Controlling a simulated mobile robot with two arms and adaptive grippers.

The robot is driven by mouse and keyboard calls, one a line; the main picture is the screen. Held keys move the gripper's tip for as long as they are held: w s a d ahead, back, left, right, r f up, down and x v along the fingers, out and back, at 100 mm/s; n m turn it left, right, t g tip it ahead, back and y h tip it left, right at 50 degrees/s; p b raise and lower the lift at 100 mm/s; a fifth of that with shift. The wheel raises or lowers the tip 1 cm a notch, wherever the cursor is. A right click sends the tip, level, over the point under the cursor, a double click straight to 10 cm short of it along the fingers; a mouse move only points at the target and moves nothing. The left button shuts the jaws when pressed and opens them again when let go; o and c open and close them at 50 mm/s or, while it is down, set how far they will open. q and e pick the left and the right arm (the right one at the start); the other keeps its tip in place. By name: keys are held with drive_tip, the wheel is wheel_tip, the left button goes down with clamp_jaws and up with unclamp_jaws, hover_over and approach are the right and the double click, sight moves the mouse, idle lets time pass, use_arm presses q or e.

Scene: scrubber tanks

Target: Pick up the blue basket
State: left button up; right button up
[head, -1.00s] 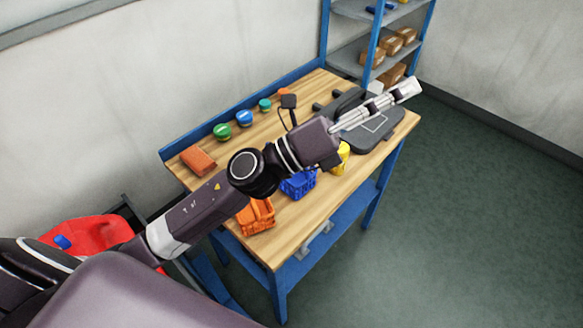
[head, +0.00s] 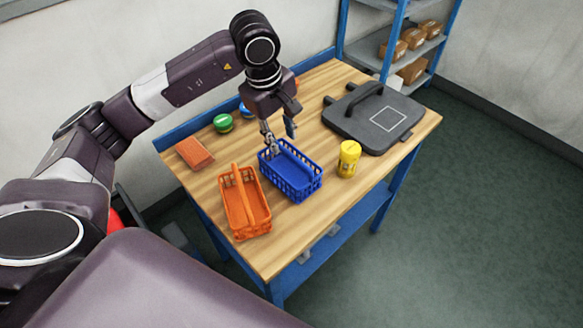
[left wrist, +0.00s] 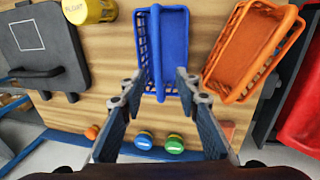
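The blue basket (head: 299,174) stands upright on the wooden table (head: 310,225), with an orange basket (head: 242,208) to its left. My left gripper (head: 279,140) points down at the far left end of the blue basket, fingers apart and empty. In the left wrist view, the fingertips (left wrist: 160,84) lie either side of the line of the blue handle (left wrist: 157,55), with the blue basket (left wrist: 176,45) beyond them. I cannot tell whether the fingers touch it. My right gripper is not in view.
A yellow container (head: 348,160) stands right of the blue basket. A dark grey case (head: 365,128) lies at the back right. A reddish brick-like block (head: 195,153) and a green-lidded container (head: 223,123) are at the back left. Shelves with boxes (head: 428,29) stand behind.

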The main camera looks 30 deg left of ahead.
sight(289, 153)
use_arm(q)
drive_tip(key=f+p, duration=0.1)
drive_tip(key=f, duration=0.1)
drive_tip(key=d+f+p, duration=0.1)
drive_tip(key=f, duration=0.1)
drive_tip(key=w+f+p, duration=0.1)
drive_tip(key=f, duration=0.1)
drive_tip(key=shift+w+d+f, duration=0.1)
drive_tip(key=shift+d+f, duration=0.05)
drive_tip(key=shift+f, duration=0.4)
clamp_jaws()
drive_tip(key=shift+w, duration=0.1)
